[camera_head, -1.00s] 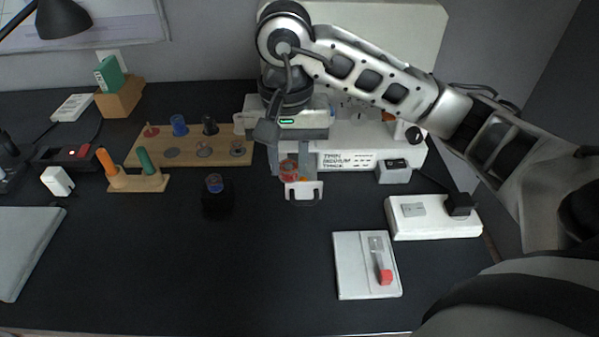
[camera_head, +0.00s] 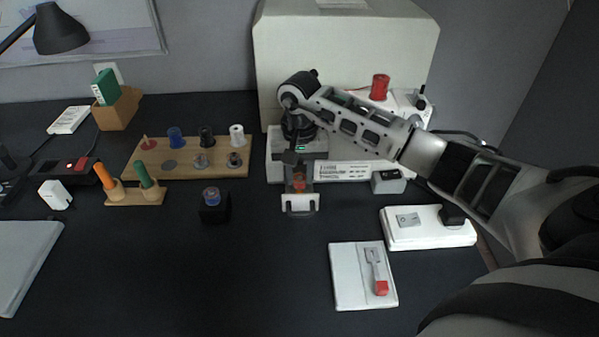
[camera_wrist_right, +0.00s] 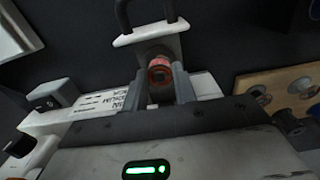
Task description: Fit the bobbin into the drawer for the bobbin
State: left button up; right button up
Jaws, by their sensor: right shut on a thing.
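The red bobbin (camera_head: 299,183) is between the fingers of my right gripper (camera_head: 298,180), at the pulled-out drawer (camera_head: 300,204) of the white sewing machine. In the right wrist view the bobbin (camera_wrist_right: 160,67) shows as a red ring with a dark centre, between the two grey fingers of the right gripper (camera_wrist_right: 165,80). The drawer's white front and dark handle (camera_wrist_right: 150,35) lie just beyond it. The fingers are shut on the bobbin. They hide its sides and the drawer's inside, so I cannot tell whether it is seated. My left gripper is not in view.
A wooden bobbin rack (camera_head: 190,172) and a small holder with orange and green handles (camera_head: 133,195) stand at left. A black block (camera_head: 215,210) with a blue-topped bobbin stands nearer. The front middle is clear.

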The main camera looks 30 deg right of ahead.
jog(key=shift+f, duration=0.3)
jog(key=shift+f, duration=0.1)
jog(key=shift+f+b, duration=0.15)
jog(key=shift+b, duration=0.15)
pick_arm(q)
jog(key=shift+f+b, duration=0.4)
pick_arm(e)
jog(key=shift+f, duration=0.4)
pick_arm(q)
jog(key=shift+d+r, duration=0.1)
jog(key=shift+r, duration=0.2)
pick_arm(e)
jog(key=o, duration=1)
jog(key=shift+r, duration=0.1)
